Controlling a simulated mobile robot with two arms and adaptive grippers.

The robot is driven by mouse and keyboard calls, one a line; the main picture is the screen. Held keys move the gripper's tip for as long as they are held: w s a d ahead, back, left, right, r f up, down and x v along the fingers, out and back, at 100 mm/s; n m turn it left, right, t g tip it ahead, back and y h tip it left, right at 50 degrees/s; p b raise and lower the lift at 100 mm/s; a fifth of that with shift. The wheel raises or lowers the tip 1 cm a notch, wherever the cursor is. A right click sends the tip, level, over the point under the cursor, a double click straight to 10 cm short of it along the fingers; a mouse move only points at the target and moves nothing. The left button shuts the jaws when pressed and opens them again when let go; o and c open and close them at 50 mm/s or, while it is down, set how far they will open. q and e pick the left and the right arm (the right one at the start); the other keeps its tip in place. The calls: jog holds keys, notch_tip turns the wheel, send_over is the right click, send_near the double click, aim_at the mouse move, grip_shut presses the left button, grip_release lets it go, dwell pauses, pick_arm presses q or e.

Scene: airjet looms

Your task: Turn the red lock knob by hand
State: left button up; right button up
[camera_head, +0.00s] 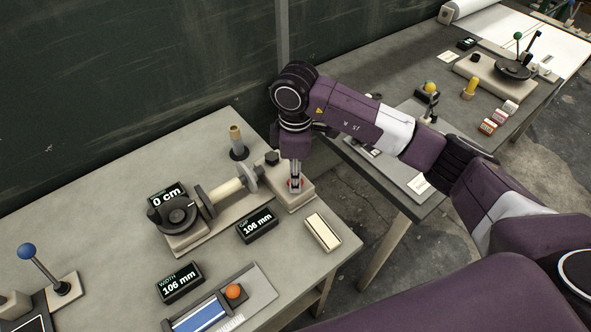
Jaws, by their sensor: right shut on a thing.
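The red lock knob (290,183) is on a beige block (297,197) at the right side of the near table, mostly hidden by the gripper. My right gripper (295,182) points straight down from above and is shut on the red knob. My right arm reaches in from the lower right, across the gap between two tables. My left gripper does not show.
Beside the knob stand a winding device with a black crank wheel (177,214), a spool on a peg (237,140) and a black display (257,225). A pale block (322,232) lies near the table's right edge. A dark wall (130,80) rises behind.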

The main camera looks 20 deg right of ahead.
jog(key=o, duration=0.9)
jog(key=shift+o, duration=0.2)
notch_tip(320, 180, up, 6)
jog(key=p, duration=0.4)
jog(key=shift+r, duration=0.15)
notch_tip(320, 180, up, 12)
